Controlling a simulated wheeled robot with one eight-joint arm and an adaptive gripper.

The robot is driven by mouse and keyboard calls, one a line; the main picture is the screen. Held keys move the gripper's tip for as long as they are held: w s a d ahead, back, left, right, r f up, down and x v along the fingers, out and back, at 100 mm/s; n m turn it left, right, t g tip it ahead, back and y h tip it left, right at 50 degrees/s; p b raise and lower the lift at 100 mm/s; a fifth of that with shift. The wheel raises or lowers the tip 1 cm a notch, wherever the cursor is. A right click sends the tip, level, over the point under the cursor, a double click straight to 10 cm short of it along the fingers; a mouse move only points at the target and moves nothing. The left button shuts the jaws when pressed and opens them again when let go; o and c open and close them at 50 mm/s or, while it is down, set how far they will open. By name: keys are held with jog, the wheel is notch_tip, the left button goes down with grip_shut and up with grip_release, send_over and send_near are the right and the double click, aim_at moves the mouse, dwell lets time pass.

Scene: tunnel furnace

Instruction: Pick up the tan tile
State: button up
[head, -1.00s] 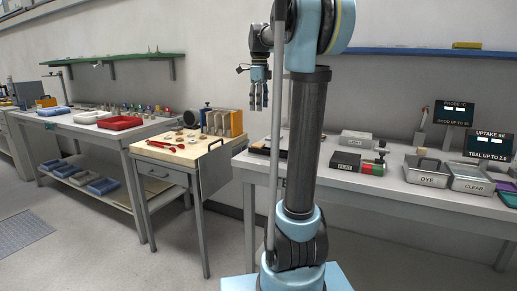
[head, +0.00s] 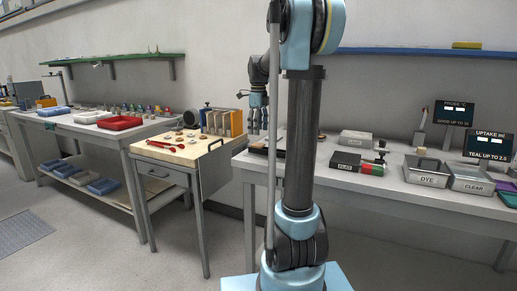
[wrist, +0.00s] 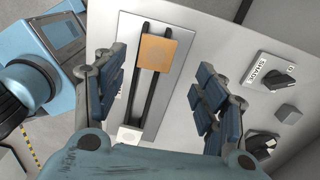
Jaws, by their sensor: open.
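The tan tile (wrist: 157,50) is a flat square lying across two dark parallel rails on a pale bench top, in the upper middle of the wrist view. My gripper (wrist: 160,88) is open and empty, with its blue-padded fingers spread to either side of the rails. The tile appears beyond the fingertips, apart from them. In the head view my gripper (head: 258,116) points down above the left end of the right-hand bench. I cannot make out the tile in that view.
A white block (wrist: 130,134) sits at the near end of the rails (wrist: 155,95). A knob panel (wrist: 272,78) stands to the right in the wrist view. The wooden-topped table (head: 175,152) with an upright rack stands left of the bench (head: 410,190), past a narrow gap.

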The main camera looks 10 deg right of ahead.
aim_at(258, 144)
jog(key=shift+s+a+f, duration=0.1)
jog(key=shift+s+f, duration=0.05)
jog(key=shift+f, duration=1.35)
jog(key=shift+s+f, duration=0.1)
jog(key=shift+f, duration=1.35)
jog(key=shift+c, duration=0.6)
jog(key=c, duration=1)
